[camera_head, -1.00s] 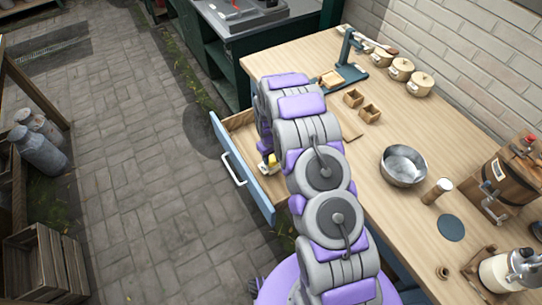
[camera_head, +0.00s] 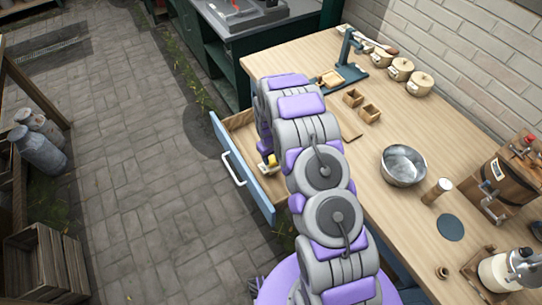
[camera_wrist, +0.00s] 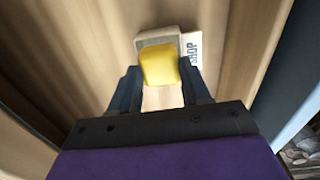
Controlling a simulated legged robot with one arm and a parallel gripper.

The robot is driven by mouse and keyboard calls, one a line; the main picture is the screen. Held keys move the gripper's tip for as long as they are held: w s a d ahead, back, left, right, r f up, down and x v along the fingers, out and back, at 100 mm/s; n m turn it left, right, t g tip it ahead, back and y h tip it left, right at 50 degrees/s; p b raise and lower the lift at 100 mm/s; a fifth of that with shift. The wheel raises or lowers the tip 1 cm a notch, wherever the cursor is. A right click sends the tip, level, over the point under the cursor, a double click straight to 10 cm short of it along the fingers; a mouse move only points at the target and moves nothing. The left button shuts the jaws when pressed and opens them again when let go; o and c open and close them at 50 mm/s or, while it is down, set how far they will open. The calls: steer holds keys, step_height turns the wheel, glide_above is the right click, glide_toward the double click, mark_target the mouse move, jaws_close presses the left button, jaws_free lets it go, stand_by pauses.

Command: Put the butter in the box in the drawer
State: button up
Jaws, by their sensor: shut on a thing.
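The butter, a yellow block (camera_wrist: 159,65), sits between the two fingers of my gripper (camera_wrist: 160,85) in the wrist view. My gripper is shut on it. A pale box (camera_wrist: 146,38) with a white label reading "SHOP" lies right behind and around the butter; I cannot tell whether the butter rests inside it or just above it. The drawer (camera_head: 242,168) is pulled open, with a blue front and a white handle. In the head view my arm reaches down into the drawer and hides much of its inside; a bit of yellow butter (camera_head: 271,159) shows there.
The wooden worktop (camera_head: 350,190) holds a metal bowl (camera_head: 403,166), small wooden boxes (camera_head: 361,106), lidded pots (camera_head: 401,69), a blue stand (camera_head: 350,70) and a wooden churn (camera_head: 503,180).

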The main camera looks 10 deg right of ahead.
steer(key=shift+f, duration=1.15)
stand_by(0.7)
steer(key=o, duration=1.1)
steer(key=c, duration=0.3)
steer(key=shift+r, duration=0.15)
steer(key=shift+s+a+r+p, duration=0.1)
steer(key=shift+r+p, duration=0.5)
steer(key=shift+r, duration=1.55)
steer(key=shift+a+r+p, duration=0.1)
steer(key=shift+r+p, duration=0.5)
steer(key=shift+r, duration=1.5)
